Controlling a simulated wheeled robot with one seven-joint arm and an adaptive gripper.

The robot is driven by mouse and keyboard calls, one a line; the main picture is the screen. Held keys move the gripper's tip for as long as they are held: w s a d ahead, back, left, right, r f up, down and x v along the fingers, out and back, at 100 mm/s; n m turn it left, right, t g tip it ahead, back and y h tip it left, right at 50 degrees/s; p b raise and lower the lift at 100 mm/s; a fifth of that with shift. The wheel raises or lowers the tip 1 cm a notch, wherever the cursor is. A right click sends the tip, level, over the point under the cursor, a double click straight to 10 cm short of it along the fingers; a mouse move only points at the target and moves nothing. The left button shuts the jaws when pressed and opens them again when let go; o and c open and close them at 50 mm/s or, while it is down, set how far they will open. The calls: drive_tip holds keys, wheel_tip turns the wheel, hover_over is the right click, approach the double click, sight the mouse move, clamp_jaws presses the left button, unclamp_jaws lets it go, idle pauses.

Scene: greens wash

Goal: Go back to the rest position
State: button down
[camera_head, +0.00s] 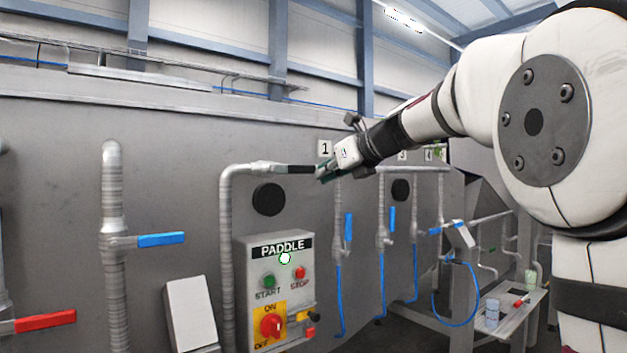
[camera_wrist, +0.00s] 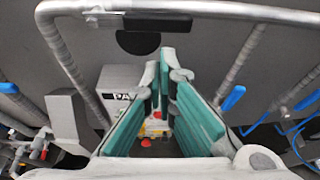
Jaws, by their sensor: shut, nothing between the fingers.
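My gripper (camera_head: 325,173) is at the end of my arm, which reaches in from the right in the head view. Its green-padded fingers also show in the wrist view (camera_wrist: 163,72), shut and empty. The fingertips appear close to the black handle (camera_head: 296,169) on the horizontal pipe below the label 1. I cannot tell whether they touch it. In the wrist view the black handle (camera_wrist: 158,22) lies beyond the fingertips. The grey PADDLE control box (camera_head: 273,290) stands below and left of the gripper, with a green START button, a red STOP button and a red knob.
A steel tank wall (camera_head: 60,140) fills the background. Vertical pipes with blue handles (camera_head: 161,240) stand on both sides of the box. A red handle (camera_head: 45,321) is at lower left. A bench (camera_head: 510,322) with small containers is at lower right.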

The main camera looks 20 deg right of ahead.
drive_tip(key=v, duration=0.5)
drive_tip(key=s+a+f+n+g, duration=0.3)
drive_tip(key=s+a+f+n, duration=0.1)
drive_tip(key=s+f+n, duration=0.4)
drive_tip(key=s+a+f+n+g, duration=0.2)
drive_tip(key=s+a+f+n, duration=0.3)
drive_tip(key=s+f+n, duration=0.3)
drive_tip(key=s+f+n+g+h+b, duration=0.1)
drive_tip(key=s+f+n+g+h, duration=0.2)
drive_tip(key=s+f+n, duration=1.2)
drive_tip(key=shift+s+a+n+h+b, duration=0.2)
drive_tip(key=shift+s+n+h+b, duration=0.1)
drive_tip(key=shift+s+n+h, duration=0.4)
